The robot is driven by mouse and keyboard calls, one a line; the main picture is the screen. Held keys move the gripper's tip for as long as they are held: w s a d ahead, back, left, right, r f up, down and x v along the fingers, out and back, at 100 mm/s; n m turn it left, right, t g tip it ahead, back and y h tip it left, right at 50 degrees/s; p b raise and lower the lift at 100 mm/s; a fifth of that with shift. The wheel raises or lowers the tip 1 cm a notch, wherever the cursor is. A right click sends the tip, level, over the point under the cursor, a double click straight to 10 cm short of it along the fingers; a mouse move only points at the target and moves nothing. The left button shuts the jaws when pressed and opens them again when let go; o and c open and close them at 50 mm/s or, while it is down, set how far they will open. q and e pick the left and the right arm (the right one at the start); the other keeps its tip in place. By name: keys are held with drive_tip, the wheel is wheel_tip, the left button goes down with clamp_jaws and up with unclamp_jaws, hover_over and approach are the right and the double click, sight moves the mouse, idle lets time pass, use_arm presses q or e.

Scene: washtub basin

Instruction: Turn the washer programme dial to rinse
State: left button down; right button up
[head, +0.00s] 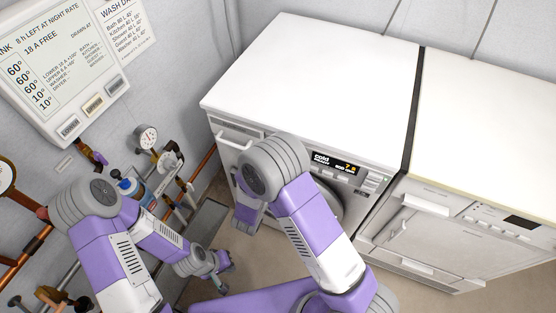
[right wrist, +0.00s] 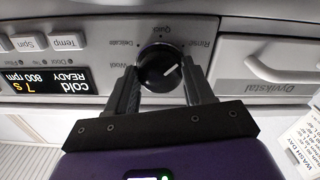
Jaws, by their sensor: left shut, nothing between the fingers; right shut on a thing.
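The washer's programme dial (right wrist: 155,75), a round black knob with a white pointer mark, shows upside down in the right wrist view. Its mark points right and slightly up in that picture, towards the Rinse label (right wrist: 201,46). My right gripper (right wrist: 160,88) is shut on the dial, one finger on each side. In the head view my right arm hides the dial. The white washer (head: 310,75) has a lit display (head: 336,163), reading cold, READY, 7 s and 800 rpm in the wrist view. My left gripper (head: 223,261) is shut and empty, low left of the washer.
Spin (right wrist: 27,43) and Temp (right wrist: 66,41) buttons sit beside the dial. A drawer handle (right wrist: 270,68) is on its other side. A second white appliance (head: 490,120) stands right of the washer. Pipes, a gauge (head: 146,136) and a wall panel (head: 70,60) are at the left.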

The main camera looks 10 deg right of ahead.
drive_tip(key=o, duration=1)
drive_tip(key=shift+o, duration=0.2)
drive_tip(key=v, duration=0.7)
drive_tip(key=shift+s+a+p, duration=0.15)
drive_tip(key=shift+s+p, duration=0.05)
drive_tip(key=shift+p, duration=0.25)
